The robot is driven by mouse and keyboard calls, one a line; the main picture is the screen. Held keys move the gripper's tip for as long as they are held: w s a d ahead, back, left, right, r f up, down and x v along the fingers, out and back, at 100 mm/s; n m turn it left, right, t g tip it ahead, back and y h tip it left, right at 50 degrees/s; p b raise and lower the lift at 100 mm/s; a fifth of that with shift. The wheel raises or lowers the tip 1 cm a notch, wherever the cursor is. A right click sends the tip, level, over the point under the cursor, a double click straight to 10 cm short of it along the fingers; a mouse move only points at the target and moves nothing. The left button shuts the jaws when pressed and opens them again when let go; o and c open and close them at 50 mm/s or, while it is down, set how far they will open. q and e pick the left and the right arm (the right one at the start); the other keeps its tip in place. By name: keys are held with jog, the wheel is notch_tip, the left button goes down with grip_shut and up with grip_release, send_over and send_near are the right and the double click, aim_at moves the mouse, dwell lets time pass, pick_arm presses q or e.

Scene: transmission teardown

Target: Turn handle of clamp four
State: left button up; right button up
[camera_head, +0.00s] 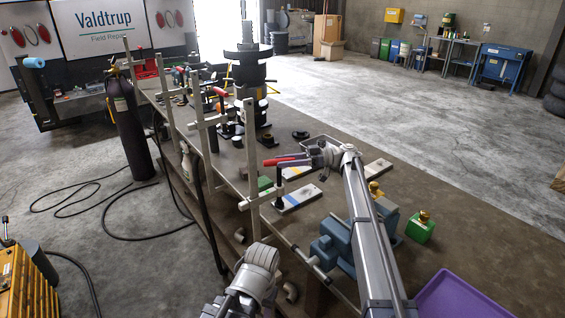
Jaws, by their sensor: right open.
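Several toggle clamps with red handles stand along the left edge of the long workbench (385,160). The nearest clamp shows a red handle (284,161) lying about level, pointing left; no number is readable on it. My right gripper (318,157) is open at the right end of this handle, with its fingers partly hidden, and I cannot tell whether it touches the clamp. Another clamp's red handle (219,92) shows farther back. A grey link of my left arm shows at the bottom middle; its fingers are not visible.
Pale upright posts (251,150) with crossbars rise along the bench's left edge. A blue vise-like block (335,243), a green block (420,228) and a purple tray (462,297) are nearer. The bench's right side is mostly clear.

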jog(key=w+d, duration=0.1)
jog(key=d, duration=0.6)
jog(key=shift+w, duration=0.15)
jog(key=shift+c, duration=0.3)
